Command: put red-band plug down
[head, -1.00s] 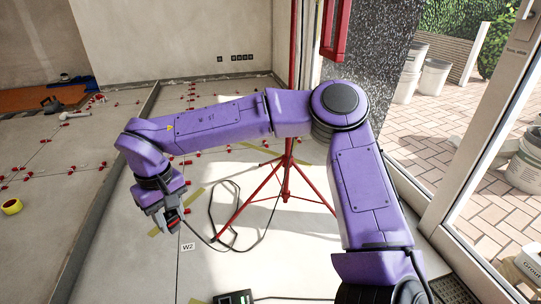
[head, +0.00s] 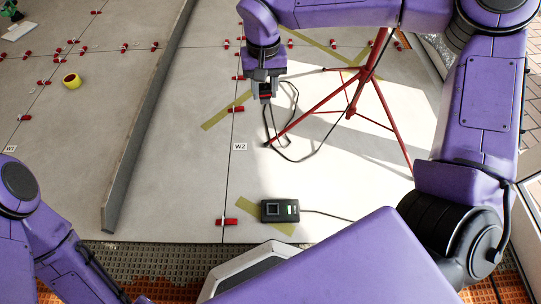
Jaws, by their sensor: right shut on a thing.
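My right gripper (head: 265,96) hangs pointing down over the pale floor slab, near the upper middle of the head view. It is shut on a small dark thing with red on it, the red-band plug (head: 265,93), mostly hidden between the fingers. A black cable (head: 290,158) lies looped on the floor just right of and below the gripper. Whether the plug touches the floor cannot be told. My left arm shows at the lower left, but its gripper is out of view.
A black box (head: 280,211) with a panel and small light sits on the slab over olive tape, its cable running right. A red tripod (head: 363,78) stands right of the gripper. A grey raised strip (head: 150,120) runs along the left. Several red clips line the joints.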

